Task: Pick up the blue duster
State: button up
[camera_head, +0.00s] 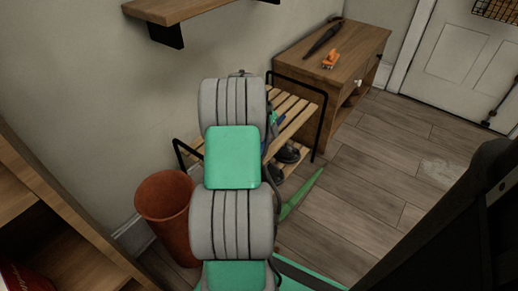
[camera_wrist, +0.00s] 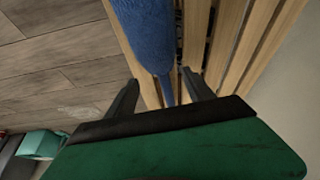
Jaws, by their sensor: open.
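The blue duster (camera_wrist: 151,32) lies on the slatted wooden bench (camera_wrist: 226,40) in the wrist view. Its fluffy head is at the top, and its thin blue handle runs down towards my gripper (camera_wrist: 160,78). The gripper is open, with one finger on each side of the handle in the picture. I cannot tell whether the fingers are level with the handle or still above it. In the head view, my arm covers the gripper and most of the duster; the bench (camera_head: 296,110) shows to its right.
A wooden cabinet (camera_head: 345,62) beyond the bench holds an orange toy (camera_head: 330,59) and a dark long object (camera_head: 323,38). Dark shoes (camera_head: 287,153) sit beneath the bench slats. A terracotta bin (camera_head: 166,212) stands left of my arm. The plank floor (camera_head: 375,165) to the right is mostly clear.

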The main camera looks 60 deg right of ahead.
aim_at(267, 134)
jog(key=x, duration=0.1)
jog(key=b+x, duration=0.1)
jog(key=x, duration=0.1)
jog(key=b+x, duration=0.1)
jog(key=shift+w+a+f, duration=0.1)
jog(key=shift+w+f, duration=0.15)
jog(key=shift+f, duration=0.15)
jog(key=shift+r, duration=0.1)
grip_shut()
